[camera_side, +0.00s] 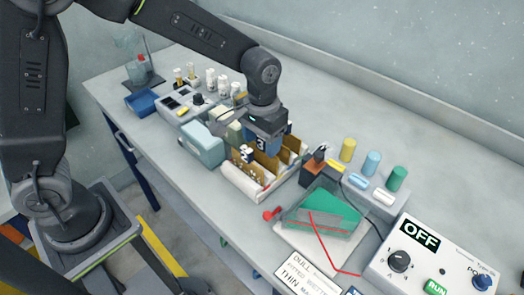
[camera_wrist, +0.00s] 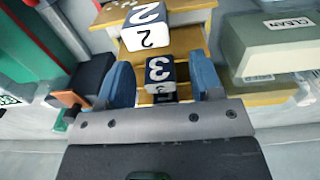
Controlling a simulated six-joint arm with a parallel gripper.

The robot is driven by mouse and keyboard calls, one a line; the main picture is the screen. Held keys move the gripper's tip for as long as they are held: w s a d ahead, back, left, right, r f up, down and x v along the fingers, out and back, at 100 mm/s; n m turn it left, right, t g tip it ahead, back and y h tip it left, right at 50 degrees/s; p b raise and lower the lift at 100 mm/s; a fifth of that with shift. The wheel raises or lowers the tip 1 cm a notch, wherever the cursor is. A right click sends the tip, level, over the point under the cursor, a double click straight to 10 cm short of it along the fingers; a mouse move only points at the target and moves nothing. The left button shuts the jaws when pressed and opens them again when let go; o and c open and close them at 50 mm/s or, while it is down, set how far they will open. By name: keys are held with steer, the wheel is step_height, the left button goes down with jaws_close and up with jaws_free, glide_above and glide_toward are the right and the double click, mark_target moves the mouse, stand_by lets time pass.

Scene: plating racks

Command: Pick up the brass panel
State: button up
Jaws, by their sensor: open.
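Several brass-coloured panels (camera_side: 292,146) stand upright in a white rack (camera_side: 240,184) in the middle of the bench. I cannot tell them apart by colour. In the wrist view brass-coloured surfaces (camera_wrist: 187,40) show beyond a dark block marked 3 (camera_wrist: 160,70) and a white block marked 2 (camera_wrist: 146,27). My gripper (camera_wrist: 161,68) is open, its two blue fingers on either side of the block marked 3. In the side view my gripper (camera_side: 270,146) is low over the rack. Whether the fingers touch anything is hidden.
A pale teal box (camera_side: 203,146) stands close left of the rack. A green sloped piece on a tray (camera_side: 322,208) and yellow, blue and green cylinders (camera_side: 372,163) are to the right. A control box reading OFF (camera_side: 440,258) is at the front right.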

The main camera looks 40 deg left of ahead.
steer(key=shift+c, duration=0.3)
steer(key=c, duration=1)
steer(key=shift+r, duration=0.15)
steer(key=shift+r, duration=0.6)
step_height(320, 180, up, 3)
steer(key=shift+f, duration=0.2)
steer(key=a+r, duration=0.2)
steer(key=a, duration=0.2)
steer(key=s+a+r, duration=0.1)
steer(key=a+r, duration=0.1)
steer(key=a, duration=0.1)
steer(key=s+a+r, duration=0.1)
steer(key=a+r, duration=0.2)
steer(key=a, duration=0.1)
steer(key=shift+a, duration=0.3)
steer(key=shift+t, duration=0.5)
steer(key=shift+s+a+r, duration=0.25)
steer(key=shift+s+a, duration=0.25)
steer(key=shift+s, duration=0.3)
steer(key=shift+s+a+r, duration=0.3)
steer(key=shift+s+a, duration=0.15)
steer(key=shift+s, duration=0.3)
steer(key=shift+s+a+r, duration=0.25)
steer(key=shift+s+a, duration=0.25)
steer(key=shift+s, duration=0.3)
